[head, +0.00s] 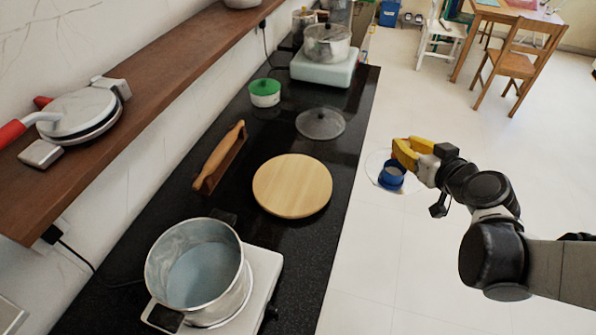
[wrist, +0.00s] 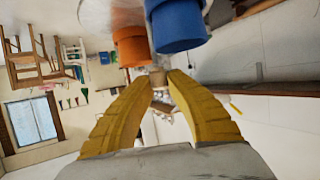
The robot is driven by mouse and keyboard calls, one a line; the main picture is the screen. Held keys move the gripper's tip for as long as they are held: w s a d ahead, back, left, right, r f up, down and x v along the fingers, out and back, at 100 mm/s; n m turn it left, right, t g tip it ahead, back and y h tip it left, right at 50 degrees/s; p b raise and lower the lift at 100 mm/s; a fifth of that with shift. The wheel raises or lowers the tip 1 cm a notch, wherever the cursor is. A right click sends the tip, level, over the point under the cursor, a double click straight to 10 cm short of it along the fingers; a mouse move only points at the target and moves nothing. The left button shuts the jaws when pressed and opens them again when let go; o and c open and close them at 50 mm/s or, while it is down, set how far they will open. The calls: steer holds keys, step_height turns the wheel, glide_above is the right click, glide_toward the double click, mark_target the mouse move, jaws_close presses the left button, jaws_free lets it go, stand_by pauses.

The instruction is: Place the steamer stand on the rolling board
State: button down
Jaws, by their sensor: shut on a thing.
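The round wooden rolling board (head: 292,186) lies flat and bare on the black counter in the head view. My gripper (head: 404,153) has yellow fingers and is over the floor side, to the right of the counter edge. It is shut on what looks like the steamer stand (head: 377,162), a thin pale disc with a blue cylindrical part. In the wrist view, a pale disc (wrist: 100,16) with blue and orange cylinders shows just beyond the fingertips (wrist: 160,77). The fingers and the cylinders hide the exact contact. The stand is apart from the board.
A clear lid (head: 320,123) lies behind the board, and a rolling pin (head: 219,155) is to its left. An open pot (head: 194,265) stands on a white cooker in front. A green-lidded container (head: 265,92) and a lidded pot (head: 327,43) are farther back.

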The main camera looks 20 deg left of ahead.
steer(key=s+a+f+n+g+y, duration=0.1)
steer(key=s+a+n, duration=0.1)
steer(key=a, duration=0.6)
steer(key=s+a+f+n+g+y, duration=0.1)
steer(key=s+a+y, duration=0.1)
steer(key=a, duration=0.6)
steer(key=w+a+f+b, duration=0.1)
steer(key=a+f+b, duration=0.6)
steer(key=a+f, duration=0.3)
steer(key=shift+a+f, duration=0.2)
steer(key=shift+a, duration=0.45)
steer(key=shift+f+b, duration=0.15)
steer(key=shift+b, duration=0.15)
steer(key=c, duration=1.5)
jaws_free()
steer(key=shift+o, duration=0.3)
